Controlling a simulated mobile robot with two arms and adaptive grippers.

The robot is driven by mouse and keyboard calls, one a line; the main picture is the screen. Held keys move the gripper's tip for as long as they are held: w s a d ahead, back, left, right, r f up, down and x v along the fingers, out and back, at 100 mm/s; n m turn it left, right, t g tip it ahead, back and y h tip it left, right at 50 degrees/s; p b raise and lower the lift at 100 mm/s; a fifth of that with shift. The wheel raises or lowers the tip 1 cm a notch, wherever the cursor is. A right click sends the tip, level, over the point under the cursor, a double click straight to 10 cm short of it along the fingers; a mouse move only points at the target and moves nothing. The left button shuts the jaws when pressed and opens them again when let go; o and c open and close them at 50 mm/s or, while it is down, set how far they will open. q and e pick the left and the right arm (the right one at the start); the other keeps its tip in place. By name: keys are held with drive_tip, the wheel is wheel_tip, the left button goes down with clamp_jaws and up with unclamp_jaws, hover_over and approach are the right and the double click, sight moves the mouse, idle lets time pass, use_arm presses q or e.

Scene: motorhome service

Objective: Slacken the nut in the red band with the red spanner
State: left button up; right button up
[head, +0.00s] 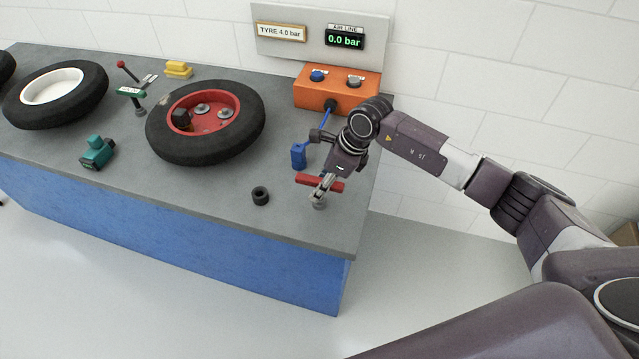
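A red spanner (305,179) with a red crossbar and a short grey lower end shows near the front right of the bench. My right gripper (322,188) comes down over the middle of its crossbar and looks shut on it. The fingers hide part of the bar, and I cannot tell whether its lower end touches the bench. A wheel with a red rim (236,125) lies left of the gripper, apart from it. Grey round parts (203,110) and a dark block (182,117) show inside the rim. I cannot make out a nut's red band. My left gripper is not in view.
A green-barred tool (131,92), yellow block (178,69), teal tool (98,152), black ring (260,195) and blue piece (298,155) are on the grey bench. A white-rimmed wheel (52,86) lies left. An orange box (350,98) stands behind, below a 0.0 bar display (345,41).

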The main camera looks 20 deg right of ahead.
drive_tip(key=shift+w+a+f, duration=0.1)
drive_tip(key=shift+a+f, duration=0.05)
drive_tip(key=shift+f, duration=0.3)
clamp_jaws()
drive_tip(key=shift+w+r, duration=0.1)
drive_tip(key=shift+r, duration=0.1)
drive_tip(key=shift+r, duration=0.3)
wheel_tip(320, 180, up, 19)
drive_tip(key=b, duration=0.4)
drive_tip(key=shift+b, duration=0.35)
